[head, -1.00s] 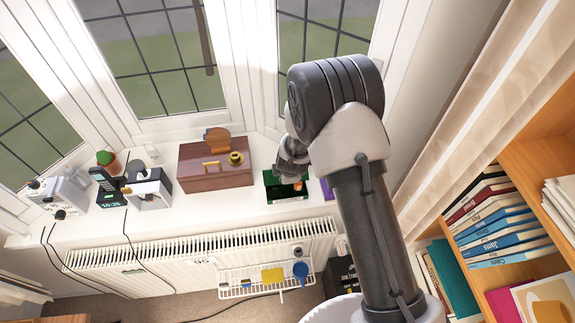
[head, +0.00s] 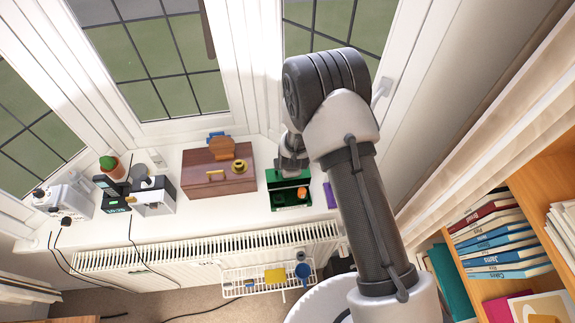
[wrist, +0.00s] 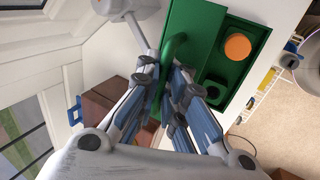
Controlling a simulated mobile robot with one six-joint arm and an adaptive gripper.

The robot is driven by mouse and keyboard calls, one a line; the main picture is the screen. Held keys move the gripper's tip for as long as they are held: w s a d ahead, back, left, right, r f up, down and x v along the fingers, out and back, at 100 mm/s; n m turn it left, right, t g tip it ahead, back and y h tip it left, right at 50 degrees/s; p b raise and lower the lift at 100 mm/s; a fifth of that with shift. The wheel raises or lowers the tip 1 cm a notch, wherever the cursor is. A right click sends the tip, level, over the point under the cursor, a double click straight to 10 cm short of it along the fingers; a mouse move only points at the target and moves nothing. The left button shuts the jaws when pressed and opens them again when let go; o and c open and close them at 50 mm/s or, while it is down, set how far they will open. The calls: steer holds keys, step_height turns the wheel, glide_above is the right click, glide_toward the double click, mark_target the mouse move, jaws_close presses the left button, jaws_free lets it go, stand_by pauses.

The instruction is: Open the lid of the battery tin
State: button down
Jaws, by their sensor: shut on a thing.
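The battery tin (head: 291,207) is a small green box on the right part of the white window sill. Its front is open to view, with an orange round thing inside, which also shows in the wrist view (wrist: 237,46) beside a dark round recess. The green lid (head: 289,182) stands raised along the tin's back side; in the wrist view it is the green panel (wrist: 195,24) with an arched handle (wrist: 171,55). My gripper (wrist: 168,88) is shut on this handle, its blue-padded fingers on either side. In the head view my gripper (head: 292,166) is behind the tin, partly covered by my arm.
A brown wooden box (head: 190,181) stands left of the tin. A purple thing (head: 329,195) lies close on its right. Window panes rise behind the sill. A radiator (head: 160,250) and wire rack (head: 250,280) are below; a bookshelf (head: 540,210) is at right.

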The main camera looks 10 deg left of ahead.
steer(key=shift+w+a+r, duration=0.15)
steer(key=shift+w, duration=0.35)
steer(key=shift+w+r, duration=0.1)
steer(key=c, duration=2.1)
jaws_free()
steer(key=shift+o, duration=0.4)
steer(key=shift+s, duration=0.25)
steer(key=v, duration=1.1)
steer(key=shift+s+r, duration=0.2)
steer(key=shift+r, duration=0.1)
steer(key=shift+w+r, duration=0.1)
